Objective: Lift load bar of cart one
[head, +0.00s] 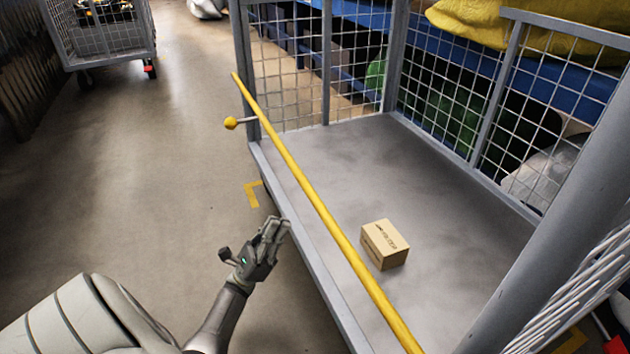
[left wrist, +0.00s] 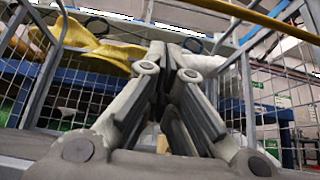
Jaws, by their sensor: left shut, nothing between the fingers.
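The load bar (head: 312,196) is a long yellow bar running across the open side of a grey mesh cart (head: 291,204). A short handle with a yellow knob (head: 231,123) sticks out to the left near its far end. My left gripper (head: 274,229) is shut and empty, just left of the cart's side edge, apart from the bar. In the left wrist view its fingers (left wrist: 168,52) meet in front of the cart, and the yellow bar (left wrist: 265,20) crosses the upper right. My right gripper is in neither view.
A small cardboard box (head: 385,245) lies on the cart floor behind the bar. Another mesh cart (head: 103,58) stands at the far left. A blue shelf (head: 480,62) with a yellow sack (head: 520,32) is behind the cart. The floor to the left is clear.

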